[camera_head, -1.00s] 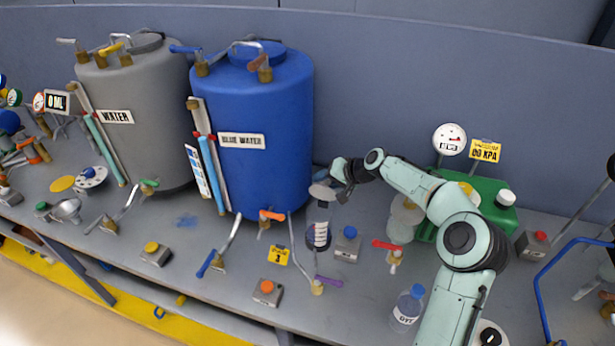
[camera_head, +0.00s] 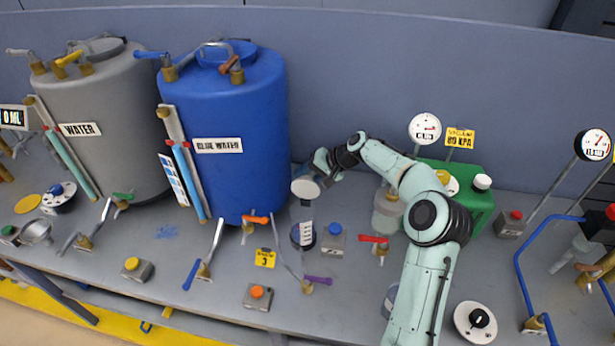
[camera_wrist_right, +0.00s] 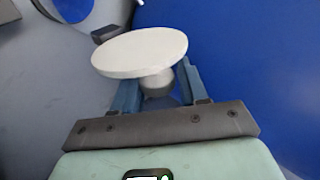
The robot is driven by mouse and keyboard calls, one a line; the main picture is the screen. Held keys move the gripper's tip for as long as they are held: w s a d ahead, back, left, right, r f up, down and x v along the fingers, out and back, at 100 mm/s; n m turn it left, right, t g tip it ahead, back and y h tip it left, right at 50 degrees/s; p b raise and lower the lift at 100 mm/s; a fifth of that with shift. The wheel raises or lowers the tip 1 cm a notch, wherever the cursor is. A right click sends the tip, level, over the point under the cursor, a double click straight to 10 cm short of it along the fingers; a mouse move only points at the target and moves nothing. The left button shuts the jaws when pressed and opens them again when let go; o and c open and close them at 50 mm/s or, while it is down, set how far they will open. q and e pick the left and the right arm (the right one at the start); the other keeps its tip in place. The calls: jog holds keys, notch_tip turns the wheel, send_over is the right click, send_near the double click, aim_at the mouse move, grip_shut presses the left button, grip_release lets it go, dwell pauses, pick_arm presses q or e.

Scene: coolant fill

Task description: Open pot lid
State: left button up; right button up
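The pot lid (camera_head: 305,188) is a pale round disc in the head view, tilted with its flat face showing. My left gripper is not in view.
The blue tank (camera_head: 245,165) stands close left of my right gripper. A grey box with a blue button (camera_head: 333,240), a red-handled valve (camera_head: 377,242) and a green container (camera_head: 478,205) stand to the right. Bench space in front of the pot holds valves and button boxes.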

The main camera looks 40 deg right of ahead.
jog(key=shift+o, duration=0.8)
jog(key=shift+w+r, duration=0.1)
jog(key=shift+r, duration=0.1)
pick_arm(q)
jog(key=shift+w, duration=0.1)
pick_arm(e)
jog(key=shift+f, duration=0.15)
jog(key=shift+s+d, duration=0.15)
jog(key=shift+s, duration=0.05)
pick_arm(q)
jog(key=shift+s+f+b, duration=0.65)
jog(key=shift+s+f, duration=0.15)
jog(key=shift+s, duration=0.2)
pick_arm(e)
jog(key=v, duration=1.3)
